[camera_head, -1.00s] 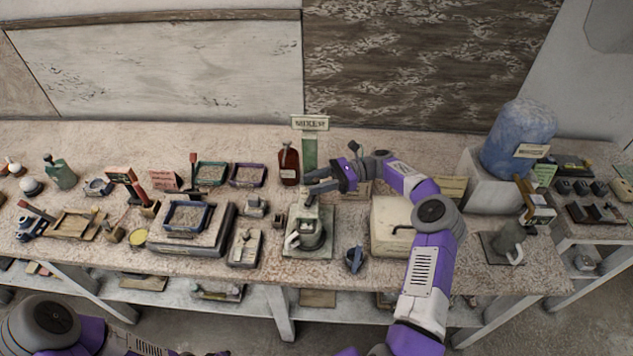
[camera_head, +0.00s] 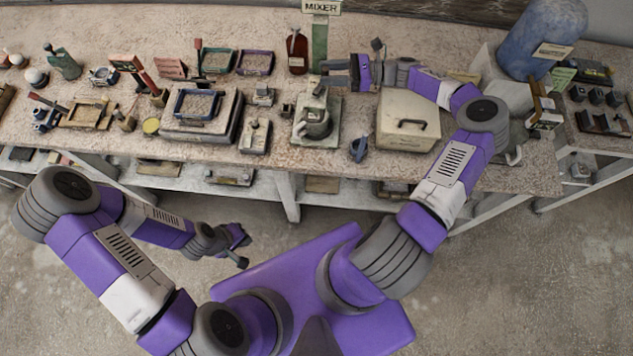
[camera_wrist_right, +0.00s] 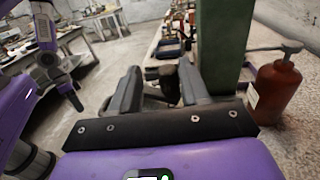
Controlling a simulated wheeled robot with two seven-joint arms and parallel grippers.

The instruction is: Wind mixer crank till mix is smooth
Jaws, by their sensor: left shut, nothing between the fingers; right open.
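The mixer (camera_head: 316,123) stands on a pale base plate near the table's front edge, with a grey jug-like vessel at its front. A small dark knob on a lever (camera_head: 319,88) rises at its back; it may be the crank. My right gripper (camera_head: 334,73) is open behind and above the mixer, fingers pointing left. In the right wrist view, a dark knob shows between or beyond the right fingers (camera_wrist_right: 158,90); I cannot tell which. The mix inside is too small to judge. My left gripper (camera_head: 238,243) is shut and empty, low over the floor in front of the table.
A green post with a MIXER sign (camera_head: 320,7) and a red-brown bottle (camera_head: 297,51) stand close to my right gripper. A pale box with a handle (camera_head: 408,128) is right of the mixer, under my right arm. Trays and small tools fill the left.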

